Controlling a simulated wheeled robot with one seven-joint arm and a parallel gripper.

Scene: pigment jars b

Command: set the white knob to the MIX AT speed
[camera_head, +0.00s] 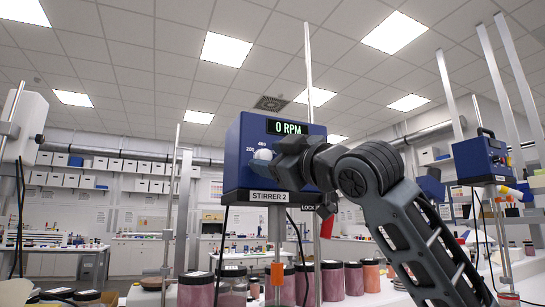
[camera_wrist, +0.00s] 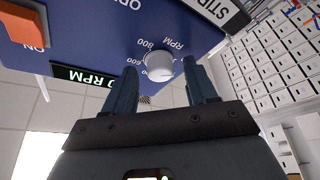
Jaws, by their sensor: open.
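The white knob (camera_head: 262,155) is on the front of a blue stirrer head (camera_head: 236,180) labelled STIRRER 2. Its display (camera_head: 290,127) reads 0 RPM. Speed marks 200 and 400 show in the head view, 600 and 800 in the wrist view. My gripper (camera_head: 280,163) is close in front of the panel. In the wrist view, the knob (camera_wrist: 159,67) appears between the tips of my open fingers, with a visible gap on each side. I cannot tell where the knob points. No MIX AT value is readable in either view.
An orange switch (camera_wrist: 22,24) marked ON is on the same panel. A LOCK label (camera_head: 310,208) and a red tag (camera_head: 327,227) hang below the head. Several pigment jars (camera_head: 196,290) stand below. Another blue stirrer (camera_head: 482,157) is at the right. Metal rods stand around.

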